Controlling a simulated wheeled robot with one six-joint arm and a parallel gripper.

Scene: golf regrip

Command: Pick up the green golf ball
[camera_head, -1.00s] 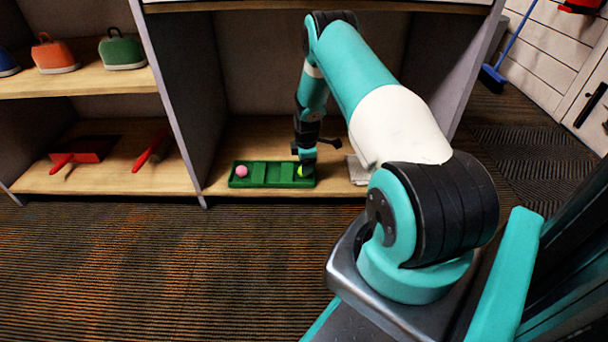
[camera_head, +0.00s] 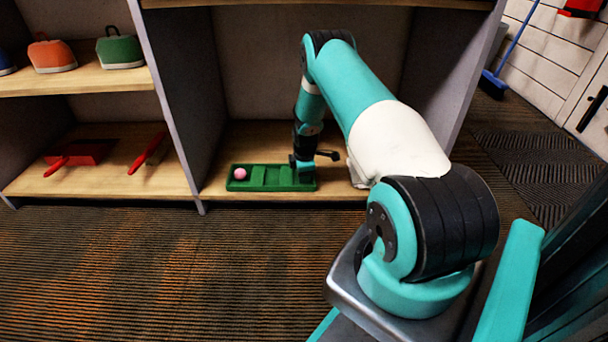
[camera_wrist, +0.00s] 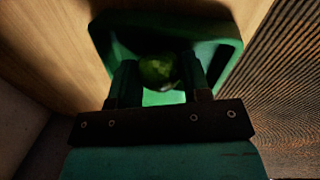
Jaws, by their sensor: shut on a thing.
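The green golf ball (camera_wrist: 158,70) shows in the wrist view between the two fingers of my gripper (camera_wrist: 159,80). The fingers are shut on it from both sides. The ball is over or in the end of a green tray (camera_wrist: 232,50); I cannot tell whether it is clear of the tray floor. In the head view my gripper (camera_head: 303,170) is at the right end of the green tray (camera_head: 272,188), and the ball is hidden there. A pink ball (camera_head: 240,174) sits in the tray's left compartment.
The tray stands on a low wooden shelf (camera_head: 215,184) with upright panels on both sides and a shelf above. A grey-white item (camera_head: 357,172) lies right of my gripper. Red dustpans (camera_head: 90,152) are in the left bay. Carpet (camera_head: 120,260) in front is clear.

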